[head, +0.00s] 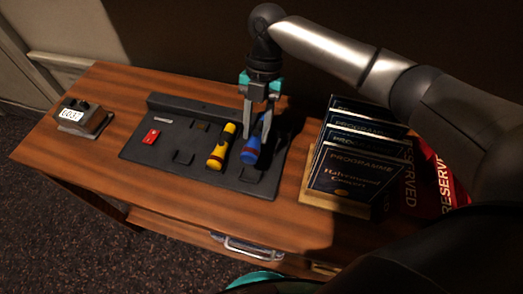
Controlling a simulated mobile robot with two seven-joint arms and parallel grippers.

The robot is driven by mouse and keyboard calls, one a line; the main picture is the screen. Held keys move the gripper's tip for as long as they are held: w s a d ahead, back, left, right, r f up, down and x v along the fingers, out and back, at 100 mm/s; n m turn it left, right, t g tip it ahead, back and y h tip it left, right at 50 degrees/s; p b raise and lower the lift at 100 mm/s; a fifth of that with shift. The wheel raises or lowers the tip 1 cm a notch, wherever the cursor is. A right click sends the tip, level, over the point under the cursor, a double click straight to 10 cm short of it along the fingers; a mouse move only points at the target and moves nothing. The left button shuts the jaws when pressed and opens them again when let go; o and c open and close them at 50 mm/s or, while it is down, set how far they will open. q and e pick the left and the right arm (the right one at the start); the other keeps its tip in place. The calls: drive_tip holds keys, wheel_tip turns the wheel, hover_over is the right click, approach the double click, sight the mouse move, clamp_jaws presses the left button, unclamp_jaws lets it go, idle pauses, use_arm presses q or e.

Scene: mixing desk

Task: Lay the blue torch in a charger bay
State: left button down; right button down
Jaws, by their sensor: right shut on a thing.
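The blue torch (252,148) is at the right part of the black charger board (140,145), beside a yellow torch (219,150). My right gripper (256,118) comes down from above and is shut on the blue torch near its far end. The torch lies along the board, its head toward the front edge. I cannot tell whether it touches the board or is just above it. The yellow torch lies in a bay to its left. My left gripper is not in view.
A red item (151,137) lies at the board's left. A small device with a number display (75,115) sits at the far left. The wood desk (75,160) is clear at front left.

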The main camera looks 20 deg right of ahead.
sight(257, 128)
wheel_tip(257, 128, down, 4)
drive_tip(key=shift+a+r, duration=0.1)
drive_tip(key=shift+r, duration=0.1)
drive_tip(key=shift+f+b, duration=0.5)
drive_tip(key=shift+f, duration=1.35)
drive_tip(key=shift+f, duration=0.15)
drive_tip(key=c, duration=0.5)
unclamp_jaws()
drive_tip(key=shift+w+r, duration=0.15)
drive_tip(key=shift+r, duration=0.35)
drive_tip(key=v, duration=1.1)
drive_tip(key=shift+r+p, duration=0.2)
drive_tip(key=shift+p, duration=0.15)
